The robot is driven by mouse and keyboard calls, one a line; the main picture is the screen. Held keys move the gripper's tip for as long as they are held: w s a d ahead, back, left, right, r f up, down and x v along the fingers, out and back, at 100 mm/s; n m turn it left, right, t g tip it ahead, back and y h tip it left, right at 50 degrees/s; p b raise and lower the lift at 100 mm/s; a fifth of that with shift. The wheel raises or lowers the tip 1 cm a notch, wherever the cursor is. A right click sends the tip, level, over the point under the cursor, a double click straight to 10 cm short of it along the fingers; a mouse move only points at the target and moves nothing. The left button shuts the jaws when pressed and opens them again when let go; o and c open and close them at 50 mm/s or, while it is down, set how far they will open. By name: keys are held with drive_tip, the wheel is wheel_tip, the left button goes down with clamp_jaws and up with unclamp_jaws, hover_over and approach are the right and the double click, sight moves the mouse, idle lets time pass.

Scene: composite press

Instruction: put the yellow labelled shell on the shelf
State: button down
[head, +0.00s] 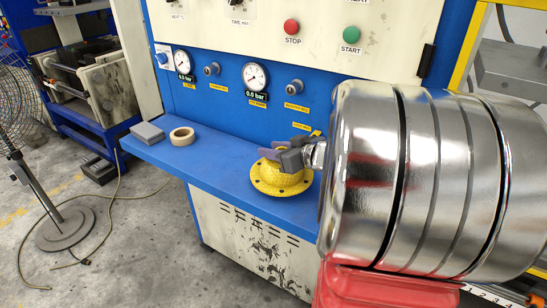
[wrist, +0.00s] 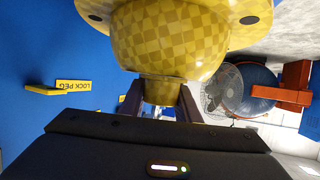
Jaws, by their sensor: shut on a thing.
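The yellow shell (head: 278,178) has a round flange with holes at its lower end and a narrower neck on top. In the head view it is upright over the blue shelf (head: 222,168), toward the right part that shows. I cannot tell whether its flange touches the shelf or hovers just above. In the wrist view the shell (wrist: 170,42) shows a checkered yellow body. My gripper (head: 291,156) is shut on its neck, with one finger on each side, as the wrist view also shows (wrist: 160,95). My shiny arm hides the shelf's right end.
A roll of tape (head: 182,136) and a grey block (head: 147,132) lie on the shelf's left part. The press panel with gauges (head: 256,76) rises behind the shelf. A yellow LOCK PEG tag (wrist: 73,86) shows in the wrist view. Bare shelf lies between tape and shell.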

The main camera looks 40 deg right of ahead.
drive_tip(key=shift+f, duration=1.8)
drive_tip(key=c, duration=1.3)
unclamp_jaws()
drive_tip(key=shift+f, duration=0.1)
drive_tip(key=shift+c, duration=0.2)
wheel_tip(320, 180, up, 5)
hover_over(301, 186)
drive_tip(key=shift+f, duration=0.1)
